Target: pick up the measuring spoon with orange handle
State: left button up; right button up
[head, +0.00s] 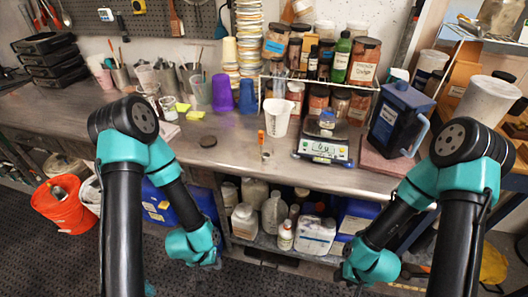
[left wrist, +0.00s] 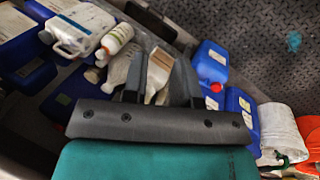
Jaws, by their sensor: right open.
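The measuring spoon with the orange handle (head: 261,137) is on the steel bench in the head view, just in front of a white measuring cup (head: 279,118). It looks small there, and I cannot tell exactly how it rests. My left gripper (head: 212,264) hangs below the bench's front edge, well away from the spoon. In the left wrist view its two fingers (left wrist: 160,82) stand apart with nothing between them. My right gripper (head: 358,287) is low at the bottom of the head view, right of the spoon and far below it; its fingers are barely visible.
A digital scale (head: 324,146) stands right of the spoon, with a dark blue container (head: 398,118) beyond it. A rack of jars (head: 318,84) stands behind. Bottles (head: 274,212) fill the shelf below; the bench's front strip is clear.

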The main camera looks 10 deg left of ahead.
pick_arm(q)
jog(key=o, duration=0.4)
jog(key=m+t+y, duration=0.2)
jog(key=t+y, duration=0.1)
jog(key=t, duration=1)
send_near(261, 133)
jog(key=v, duration=0.5)
jog(key=shift+w+r, duration=0.1)
jog(key=shift+w, duration=0.2)
jog(key=x, duration=1.2)
jog(key=shift+f, duration=0.3)
